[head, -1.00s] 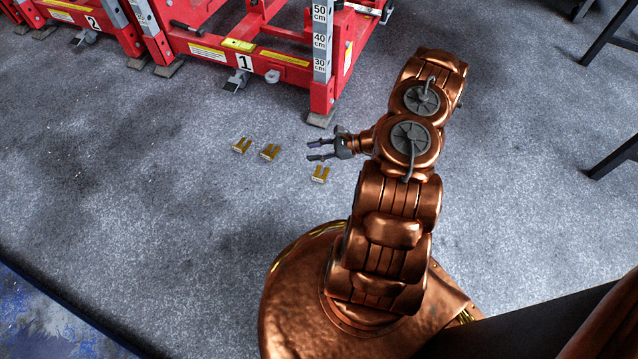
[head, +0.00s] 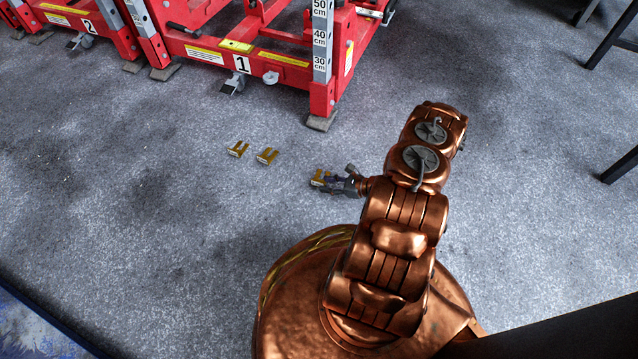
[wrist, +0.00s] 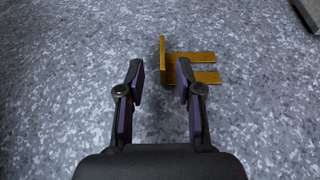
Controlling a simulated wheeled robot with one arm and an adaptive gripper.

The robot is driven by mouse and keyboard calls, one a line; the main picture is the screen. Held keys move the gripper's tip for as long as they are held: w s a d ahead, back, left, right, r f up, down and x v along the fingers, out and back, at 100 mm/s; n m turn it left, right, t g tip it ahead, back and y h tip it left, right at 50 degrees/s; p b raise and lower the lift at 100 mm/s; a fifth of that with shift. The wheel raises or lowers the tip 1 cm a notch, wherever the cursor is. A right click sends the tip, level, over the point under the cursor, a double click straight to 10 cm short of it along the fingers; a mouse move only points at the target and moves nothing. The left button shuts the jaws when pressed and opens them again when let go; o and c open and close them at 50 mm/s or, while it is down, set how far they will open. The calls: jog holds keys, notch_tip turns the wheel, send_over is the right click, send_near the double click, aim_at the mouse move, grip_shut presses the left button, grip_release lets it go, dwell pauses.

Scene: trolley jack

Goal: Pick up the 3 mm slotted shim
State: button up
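Three gold slotted shims lie on the grey carpet; their size labels are too small to read. The nearest shim (head: 317,176) is at my gripper (head: 324,184). In the wrist view this shim (wrist: 203,58) has an upright end plate and two flat prongs pointing right. My gripper (wrist: 161,80) is open, with the end plate in the picture between its two fingertips. The right fingertip overlaps the prongs' base; I cannot tell whether it touches. The middle shim (head: 267,156) and the left shim (head: 238,149) lie apart to the left.
Red jack frames stand at the back, marked 1 (head: 241,64) and 2 (head: 90,26). A grey height scale (head: 321,50) is on the nearer one. Dark legs (head: 610,40) stand at the right. The carpet around the shims is clear.

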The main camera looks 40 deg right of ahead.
aim_at(318, 182)
jog(key=shift+b+x, duration=1.25)
jog(key=shift+x, duration=1)
jog(key=shift+w+d+r, duration=0.1)
jog(key=shift+w+r, duration=0.05)
jog(key=shift+c, duration=0.3)
grip_shut()
